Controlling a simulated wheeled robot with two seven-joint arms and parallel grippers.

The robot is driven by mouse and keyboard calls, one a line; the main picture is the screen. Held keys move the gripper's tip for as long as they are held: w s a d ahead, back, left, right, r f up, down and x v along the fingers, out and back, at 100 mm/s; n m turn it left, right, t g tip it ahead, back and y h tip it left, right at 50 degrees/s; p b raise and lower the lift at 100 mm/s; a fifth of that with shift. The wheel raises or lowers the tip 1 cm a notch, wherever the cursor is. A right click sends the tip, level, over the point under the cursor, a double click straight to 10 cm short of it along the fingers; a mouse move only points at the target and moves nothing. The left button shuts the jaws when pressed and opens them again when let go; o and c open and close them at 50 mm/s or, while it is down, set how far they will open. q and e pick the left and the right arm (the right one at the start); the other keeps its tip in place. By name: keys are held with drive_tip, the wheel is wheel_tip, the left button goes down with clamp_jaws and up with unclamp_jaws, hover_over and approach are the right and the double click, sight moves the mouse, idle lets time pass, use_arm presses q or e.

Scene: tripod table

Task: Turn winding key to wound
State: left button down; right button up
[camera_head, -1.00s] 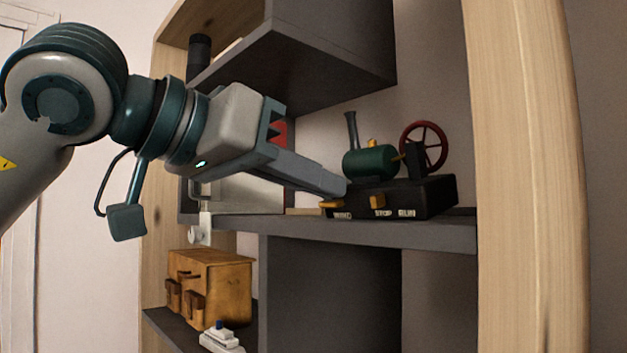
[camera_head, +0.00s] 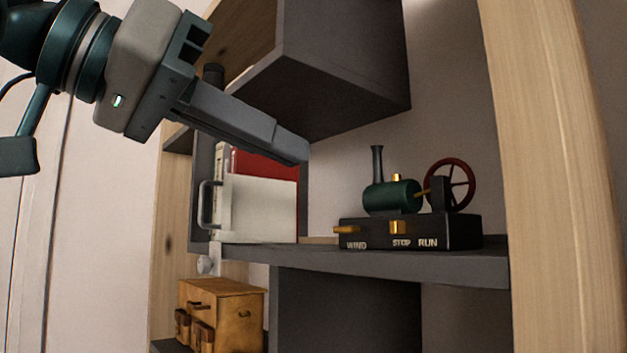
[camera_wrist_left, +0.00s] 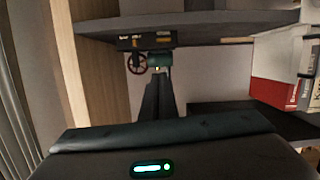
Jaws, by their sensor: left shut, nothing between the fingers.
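The toy steam engine (camera_head: 393,197) stands on the grey shelf. It has a green boiler, a dark chimney and a red flywheel (camera_head: 450,186). Its black base (camera_head: 465,232) carries the labels WIND, STOP and RUN. The brass winding key (camera_head: 347,230) sticks out at the left end above WIND. A brass lever (camera_head: 398,227) sits by STOP. My left gripper (camera_head: 301,152) is shut and empty, up and left of the engine, apart from it. In the left wrist view the engine's boiler (camera_wrist_left: 160,59) appears upside down beyond the fingers (camera_wrist_left: 157,80). My right gripper is not in view.
White and red binders (camera_head: 262,210) stand on the same shelf left of the engine. A dark shelf box (camera_head: 345,70) hangs above. A wooden post (camera_head: 545,180) rises at the right. A wooden cabinet (camera_head: 238,310) sits below. Free space lies before the engine.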

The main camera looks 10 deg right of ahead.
use_arm(q)
drive_tip(key=shift+v, duration=1.45)
drive_tip(key=shift+w+d+f, duration=0.1)
